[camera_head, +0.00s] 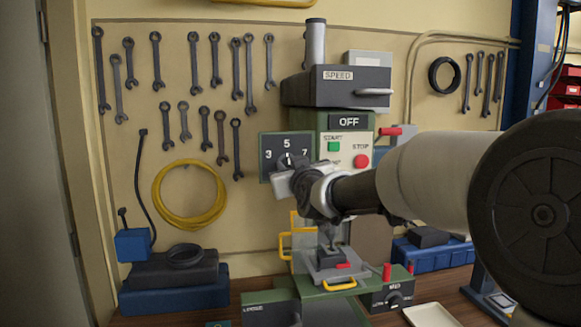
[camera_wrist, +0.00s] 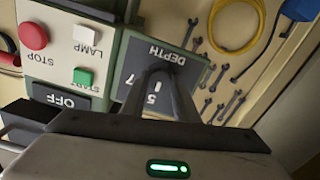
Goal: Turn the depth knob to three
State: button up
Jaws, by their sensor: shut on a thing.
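The depth dial plate (camera_head: 271,141) is a dark square panel on the left of the green machine, marked 3, 5 and 7. Its small knob (camera_head: 287,159) has a light mark that appears to point up near the 5. My gripper (camera_head: 291,168) is at the knob, shut on it, and hides its lower part. In the wrist view the DEPTH plate (camera_wrist: 180,53) appears upside down, with the 5 and 7 visible. My gripper's fingers (camera_wrist: 157,78) come together over its middle and hide the knob there.
Right of the dial are a green start button (camera_head: 334,146), a red stop button (camera_head: 361,161) and an OFF display (camera_head: 349,121). The SPEED cover (camera_head: 345,86) sits above. A vise (camera_head: 335,264) is below. Wrenches and a yellow cable coil (camera_head: 160,205) hang on the wall.

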jog(key=shift+n+b, duration=0.3)
jog(key=shift+c, duration=0.2)
jog(key=n+b, duration=0.3)
jog(key=shift+a+f, duration=0.1)
jog(key=n+b, duration=0.1)
jog(key=n, duration=0.3)
jog(key=shift+b, duration=0.35)
jog(key=shift+n+b, duration=1)
jog(key=shift+n, duration=1.1)
jog(key=shift+r, duration=0.2)
jog(key=o, duration=1.1)
jog(key=shift+c, duration=0.2)
jog(key=shift+f, duration=0.1)
